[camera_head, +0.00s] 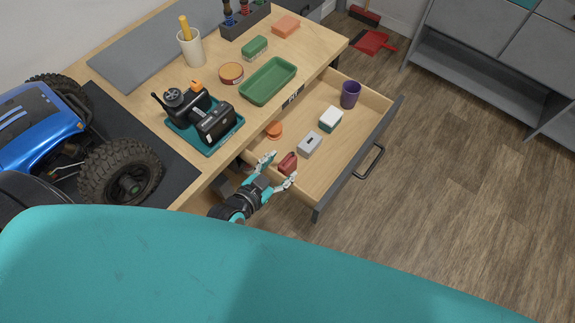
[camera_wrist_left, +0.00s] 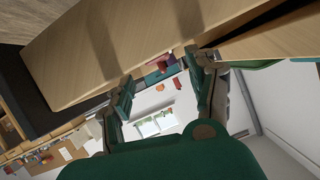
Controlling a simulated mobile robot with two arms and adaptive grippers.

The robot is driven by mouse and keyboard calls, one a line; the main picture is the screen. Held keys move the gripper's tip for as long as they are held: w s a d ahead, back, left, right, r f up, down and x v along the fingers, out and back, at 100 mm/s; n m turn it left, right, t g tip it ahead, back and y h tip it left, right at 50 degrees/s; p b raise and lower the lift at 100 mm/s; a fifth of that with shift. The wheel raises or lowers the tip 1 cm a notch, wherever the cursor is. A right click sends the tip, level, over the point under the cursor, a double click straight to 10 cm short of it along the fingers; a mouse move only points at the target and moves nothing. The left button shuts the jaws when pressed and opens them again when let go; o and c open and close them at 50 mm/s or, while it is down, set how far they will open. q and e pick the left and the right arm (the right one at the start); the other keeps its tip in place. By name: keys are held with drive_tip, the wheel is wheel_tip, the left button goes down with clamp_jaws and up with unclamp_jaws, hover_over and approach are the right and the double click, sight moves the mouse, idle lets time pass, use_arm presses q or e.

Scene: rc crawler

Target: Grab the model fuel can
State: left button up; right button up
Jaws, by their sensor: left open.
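The small red model fuel can (camera_head: 288,162) lies in the open drawer, near its left front side. My left gripper (camera_head: 280,169) reaches over the drawer's near edge. It is open, with its two fingertips on either side of the near end of the can in the head view. I cannot tell whether either finger touches it. In the left wrist view the open gripper (camera_wrist_left: 165,88) shows both fingers apart, and I cannot make out the can for certain. My right gripper is not in view.
The drawer (camera_head: 345,152) also holds a grey box (camera_head: 309,144), a white and green block (camera_head: 331,119), an orange round item (camera_head: 273,130) and a purple cup (camera_head: 350,94). The workbench above bears a teal tray (camera_head: 233,131), a green tray (camera_head: 268,81) and a blue crawler (camera_head: 38,128).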

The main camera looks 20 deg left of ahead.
sight(289, 161)
use_arm(q)
drive_tip(key=x, duration=0.4)
drive_tip(key=shift+w+d+r, duration=0.15)
drive_tip(key=shift+w+d, duration=0.1)
drive_tip(key=shift+w, duration=0.2)
drive_tip(key=shift+s, duration=0.1)
clamp_jaws()
